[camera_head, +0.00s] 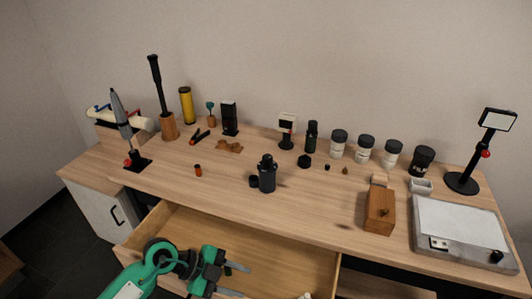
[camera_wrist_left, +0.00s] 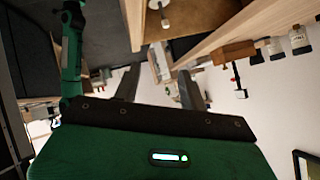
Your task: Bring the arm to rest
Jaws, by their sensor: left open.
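My green left gripper (camera_head: 238,281) is over the open drawer at the front of the table, its fingers apart and pointing right. Nothing shows between its fingers. Its two spread fingers also show in the left wrist view (camera_wrist_left: 158,92), with the table's wooden parts beyond them tilted in the picture. My left arm (camera_head: 150,272) comes in from the lower left. My right gripper does not show.
The open wooden drawer (camera_head: 290,258) juts out under the tabletop (camera_head: 225,195). A black bottle (camera_head: 267,175), a wooden block (camera_head: 379,208) and a grey-topped box (camera_head: 460,228) stand on the table. Several jars line the back.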

